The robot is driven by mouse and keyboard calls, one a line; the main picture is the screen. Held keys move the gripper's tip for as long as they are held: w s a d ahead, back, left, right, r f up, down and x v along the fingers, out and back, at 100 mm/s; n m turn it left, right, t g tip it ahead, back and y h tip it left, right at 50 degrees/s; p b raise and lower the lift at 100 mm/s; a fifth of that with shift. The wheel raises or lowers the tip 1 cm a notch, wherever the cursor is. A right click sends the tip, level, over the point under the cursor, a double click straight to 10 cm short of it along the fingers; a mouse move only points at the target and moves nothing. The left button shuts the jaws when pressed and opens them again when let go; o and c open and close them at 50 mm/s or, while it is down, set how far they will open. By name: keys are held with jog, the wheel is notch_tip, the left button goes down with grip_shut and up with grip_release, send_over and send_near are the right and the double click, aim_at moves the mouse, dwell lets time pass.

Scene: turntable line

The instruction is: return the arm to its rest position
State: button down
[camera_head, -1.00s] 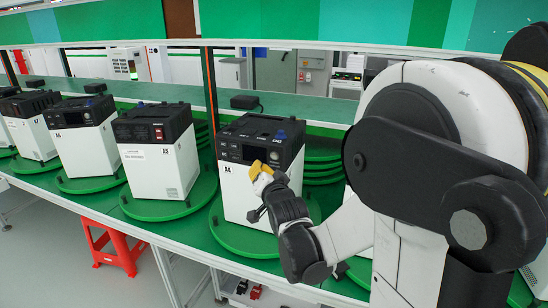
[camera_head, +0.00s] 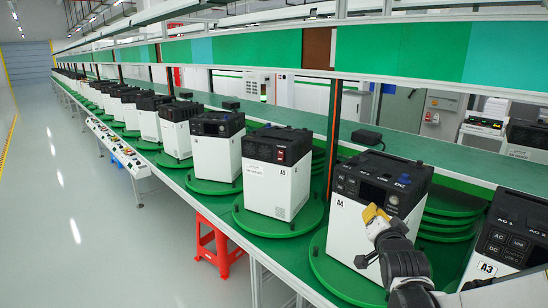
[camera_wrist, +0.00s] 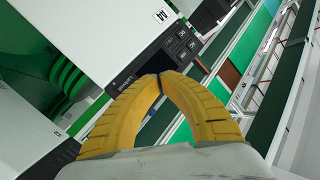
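My gripper (camera_head: 374,213) shows at the lower right of the head view, in front of the white and black unit labelled A4 (camera_head: 352,232). In the wrist view my gripper's two yellow fingers (camera_wrist: 160,77) arch together and meet at the tips, with nothing seen between them. The A4 unit (camera_wrist: 95,30) fills the upper left behind the fingers, its black control panel just past the tips. I cannot tell whether the fingertips touch the panel. Part of my arm runs out of the head view at the bottom right.
A4 stands on a green turntable (camera_head: 330,276). The A5 unit (camera_head: 270,192) stands to its left, and A3 (camera_head: 497,248) is close at the right edge. More units line the bench leftward. A red stool (camera_head: 218,245) is under the bench. The left floor is clear.

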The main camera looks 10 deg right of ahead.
jog(key=s+a+f+n+g+y, duration=0.2)
jog(key=s+a, duration=0.5)
jog(key=s, duration=0.6)
jog(key=s+a+f+n+g+y, duration=0.2)
jog(key=s+a+f+n+g, duration=0.2)
jog(key=s, duration=0.9)
jog(key=a+n+g, duration=0.2)
jog(key=a+n, duration=0.1)
jog(key=a, duration=0.1)
jog(key=shift+s+n+g, duration=0.2)
jog(key=shift+n+g, duration=0.1)
jog(key=shift+n, duration=0.1)
